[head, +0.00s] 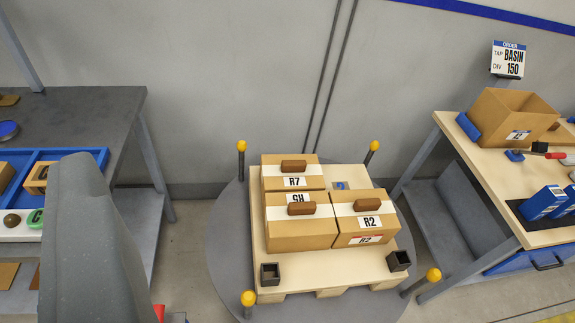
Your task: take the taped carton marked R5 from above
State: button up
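Three taped cardboard cartons with brown handles on top stand on a light wooden pallet (330,277). The back-left carton (272,182) reads R7. My gripper is not in view; a grey part that looks like my arm covers the lower left.
The pallet sits on a round grey platform (225,255) with yellow-topped posts (248,298). The pallet's back-right spot is bare except for a small blue mark (340,185). A left bench holds a blue tray (102,155); a right bench holds an open carton (510,117) and an order sign (508,60).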

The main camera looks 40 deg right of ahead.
aim_at(299, 222)
jog(key=z, duration=1)
jog(key=k, duration=1.1)
jog(key=z, duration=0.7)
jog(key=i, duration=2.15)
jog(key=u, duration=0.4)
